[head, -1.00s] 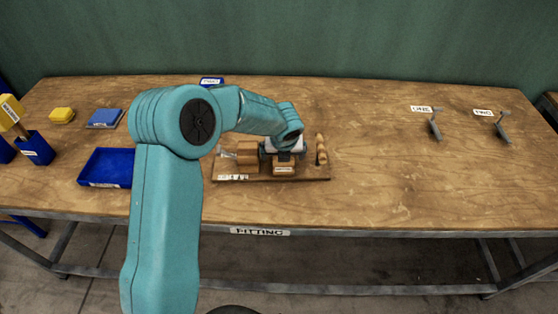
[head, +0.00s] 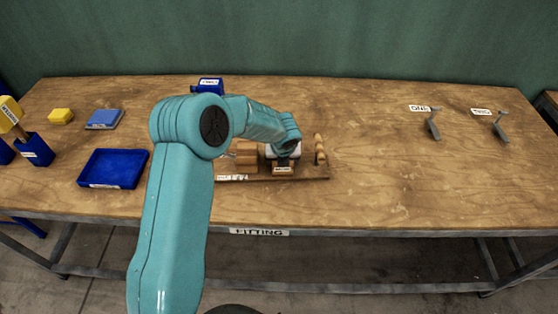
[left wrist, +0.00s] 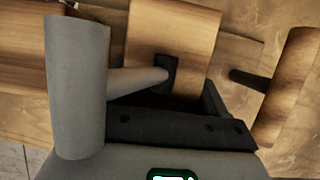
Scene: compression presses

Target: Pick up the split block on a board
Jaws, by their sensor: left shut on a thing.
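My left gripper (head: 284,160) is at the small wooden block (head: 282,169) with a white label, in the middle of the wooden board (head: 305,177). It is shut on this block, which stays low at the board; I cannot tell whether there is a gap beneath. The left wrist view shows the block (left wrist: 185,25) with a dark slot at its near edge. A grey cylinder (left wrist: 75,90) and a rod cross the foreground there. My fingertips and the block's split are largely hidden. My right gripper is not in view.
A bigger wooden block (head: 245,152) stands left of the held one, and a turned wooden piece (head: 320,150) stands to its right. A blue tray (head: 113,169) lies at left. Two grey brackets, one (head: 433,125) and another (head: 500,127), stand at right. The table between is clear.

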